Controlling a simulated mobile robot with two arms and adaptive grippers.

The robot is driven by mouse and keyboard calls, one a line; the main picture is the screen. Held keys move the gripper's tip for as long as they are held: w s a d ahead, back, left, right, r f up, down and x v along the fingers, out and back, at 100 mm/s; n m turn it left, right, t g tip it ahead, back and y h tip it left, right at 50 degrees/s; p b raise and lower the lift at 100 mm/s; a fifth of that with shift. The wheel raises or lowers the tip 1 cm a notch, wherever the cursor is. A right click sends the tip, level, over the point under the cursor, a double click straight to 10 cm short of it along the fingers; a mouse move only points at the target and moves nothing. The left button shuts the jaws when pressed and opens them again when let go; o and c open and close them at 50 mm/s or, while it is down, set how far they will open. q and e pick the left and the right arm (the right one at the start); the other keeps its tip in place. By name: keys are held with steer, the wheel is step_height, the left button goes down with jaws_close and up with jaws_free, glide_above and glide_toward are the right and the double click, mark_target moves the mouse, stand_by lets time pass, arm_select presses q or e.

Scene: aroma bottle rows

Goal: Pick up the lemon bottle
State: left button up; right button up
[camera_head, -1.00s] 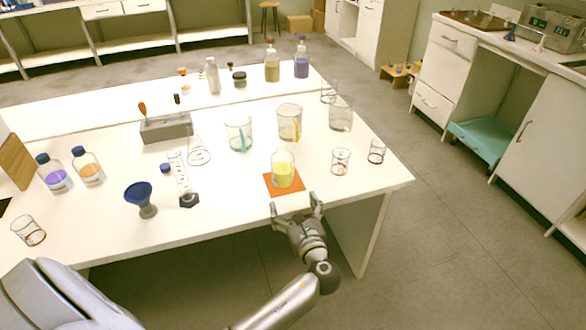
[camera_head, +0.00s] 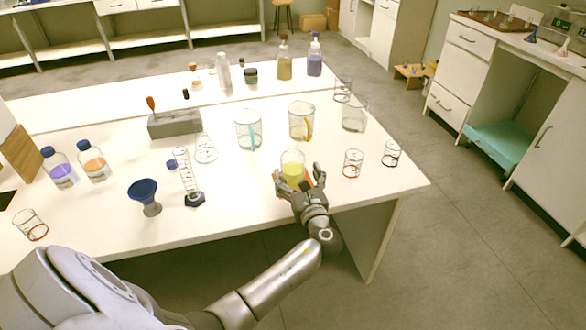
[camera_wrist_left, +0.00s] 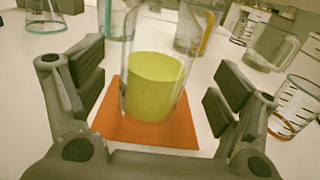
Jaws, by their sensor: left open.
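The lemon bottle (camera_head: 292,171) is a clear vessel with yellow liquid in its lower part. It stands upright on an orange mat (camera_head: 307,184) near the table's front edge. My left gripper (camera_head: 300,180) is open, with its fingers reaching toward the bottle from the front. In the left wrist view the bottle (camera_wrist_left: 154,85) stands between and just beyond the open fingers of the gripper (camera_wrist_left: 153,95). The orange mat (camera_wrist_left: 125,127) lies under it. I see no contact between fingers and glass. My right gripper is not in view.
Small beakers (camera_head: 352,163) (camera_head: 391,153) stand to the right of the bottle. Larger glass jugs (camera_head: 301,122) (camera_head: 248,130) stand behind it. A graduated cylinder (camera_head: 187,180) and a blue funnel (camera_head: 144,194) stand to the left. Bare white tabletop (camera_head: 245,190) lies left of the mat.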

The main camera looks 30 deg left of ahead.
arm_select(q)
steer(key=x, duration=0.3)
steer(key=shift+a, duration=0.35)
steer(key=c, duration=1.2)
steer(key=shift+r, duration=0.1)
steer(key=shift+c, duration=0.9)
